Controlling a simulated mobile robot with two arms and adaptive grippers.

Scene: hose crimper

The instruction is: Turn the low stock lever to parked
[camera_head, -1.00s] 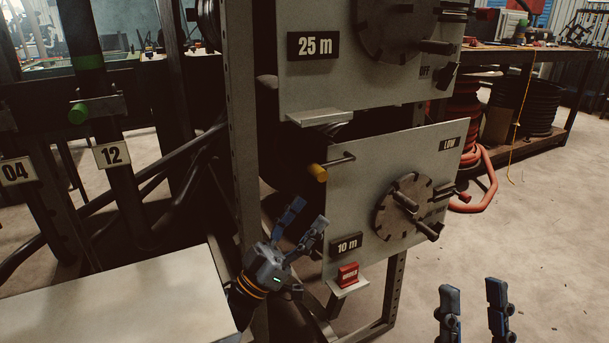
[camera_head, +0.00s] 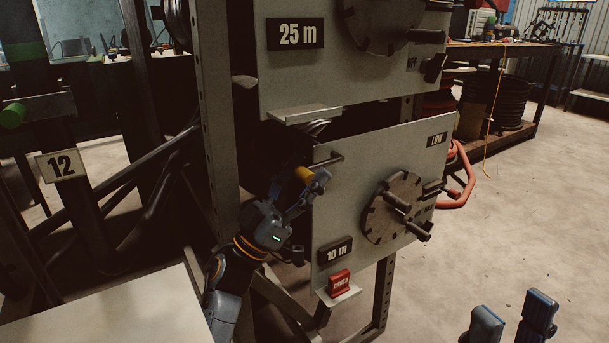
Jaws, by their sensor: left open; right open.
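The lower grey panel (camera_head: 345,190) carries a "LOW" plate (camera_head: 437,139) at its upper right. My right gripper (camera_head: 512,310) is open and empty at the lower right, away from the panel.
Above hangs another panel (camera_head: 350,75) with a "25 m" plate and a small ledge (camera_head: 306,114). A red block (camera_head: 340,282) sits on the ledge under the "10 m" plate (camera_head: 335,252). A rack post (camera_head: 216,110) stands left. Floor at right is clear.

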